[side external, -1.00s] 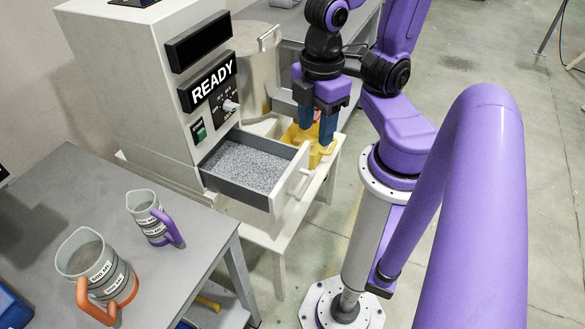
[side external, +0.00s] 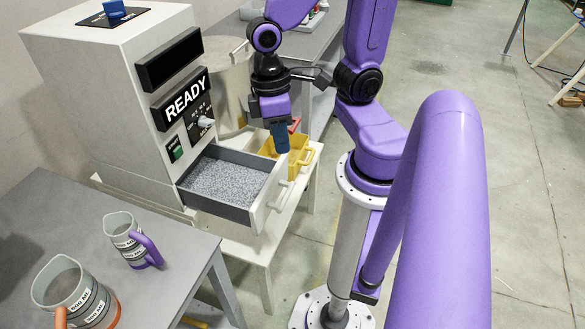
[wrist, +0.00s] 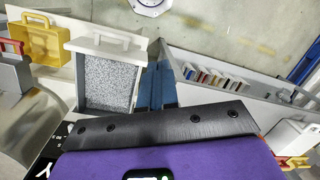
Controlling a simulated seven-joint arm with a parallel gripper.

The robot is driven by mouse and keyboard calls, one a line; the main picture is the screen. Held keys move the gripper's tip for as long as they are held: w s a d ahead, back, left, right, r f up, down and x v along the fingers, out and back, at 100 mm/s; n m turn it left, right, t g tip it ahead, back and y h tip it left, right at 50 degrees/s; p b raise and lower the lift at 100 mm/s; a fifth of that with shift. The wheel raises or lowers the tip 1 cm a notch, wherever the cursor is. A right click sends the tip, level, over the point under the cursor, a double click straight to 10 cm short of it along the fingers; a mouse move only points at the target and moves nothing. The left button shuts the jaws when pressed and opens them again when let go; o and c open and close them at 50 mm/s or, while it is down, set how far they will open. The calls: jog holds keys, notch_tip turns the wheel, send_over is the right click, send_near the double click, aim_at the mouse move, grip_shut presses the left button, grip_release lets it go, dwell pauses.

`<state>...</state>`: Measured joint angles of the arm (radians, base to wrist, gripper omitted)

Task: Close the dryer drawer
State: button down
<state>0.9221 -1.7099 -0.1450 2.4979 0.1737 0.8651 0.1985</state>
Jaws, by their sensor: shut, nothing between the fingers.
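The dryer drawer (side external: 262,207) stands pulled out of the white dryer (side external: 110,100) and holds grey granules. Its white front carries a handle (side external: 286,192). In the wrist view the drawer (wrist: 78,85) lies left of my fingers, with its handle (wrist: 112,40) at the top. My gripper (side external: 283,148) is shut and empty, its blue fingers pointing down near the far end of the drawer front. In the wrist view my fingertips (wrist: 159,62) are close to the right end of that front. I cannot tell whether they touch it.
A metal drum (side external: 233,95) stands behind the dryer. Two jugs, one purple-handled (side external: 120,228) and one orange-handled (side external: 62,280), stand on the grey table (side external: 50,205).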

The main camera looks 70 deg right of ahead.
jog(key=w+d+f+m+g+y, duration=0.1)
jog(key=w+d+f+m+y, duration=0.35)
jog(key=m, duration=1.05)
jog(key=m+t+y, duration=0.2)
jog(key=m+t, duration=0.2)
jog(key=m, duration=2.1)
send_over(286, 175)
jog(key=s+a, duration=0.1)
notch_tip(286, 175, down, 10)
jog(key=s+d+f+m+t+h, duration=0.15)
jog(key=s+d+f+m, duration=0.3)
jog(key=m, duration=0.55)
jog(key=s+d+f+m+t+h, duration=0.1)
jog(key=s+d+f+m+t, duration=0.2)
jog(key=s+m, duration=0.55)
jog(key=shift+w+a+f+m, duration=0.35)
jog(key=shift+w+a+f, duration=0.35)
jog(key=shift+w+f, duration=0.95)
jog(key=shift+w+a+f+m, duration=0.35)
jog(key=shift+w+a+f, duration=0.55)
jog(key=shift+w, duration=1.25)
jog(key=shift+w+a+f+m, duration=0.35)
jog(key=shift+w+a+f, duration=0.1)
jog(key=shift+w+f, duration=1.3)
jog(key=shift+w+r, duration=0.15)
jog(key=shift+w, duration=0.05)
